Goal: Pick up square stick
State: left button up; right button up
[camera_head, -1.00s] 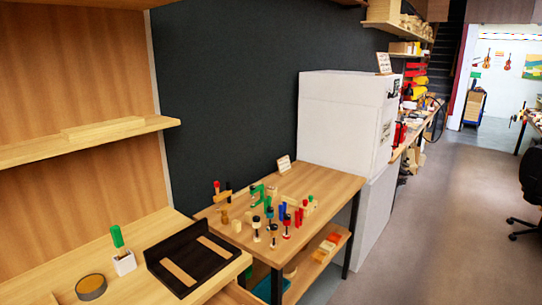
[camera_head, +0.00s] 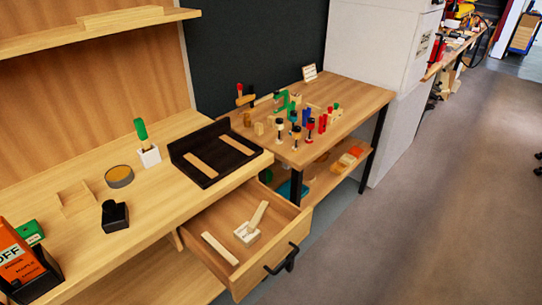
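Several pale wooden sticks are in view, and I cannot tell which one is the square stick. Two flat strips lie in the black tray on the bench, a left strip (camera_head: 202,164) and a right strip (camera_head: 236,145). In the open drawer (camera_head: 215,224), a pale strip (camera_head: 220,248) lies flat at the left. Another wooden stick (camera_head: 258,215) leans on a small whitish block (camera_head: 246,233) in the drawer. Neither of my grippers shows in the head view.
The black tray (camera_head: 211,182) sits at the bench's right end. A white holder (camera_head: 149,156) with a green-handled tool, a round tin (camera_head: 119,177) and a black block (camera_head: 115,215) stand on the bench. The drawer's black handle (camera_head: 281,262) juts out. Floor at right is clear.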

aim_at(255, 220)
jog(key=i+l+u, duration=0.1)
jog(key=l, duration=1.55)
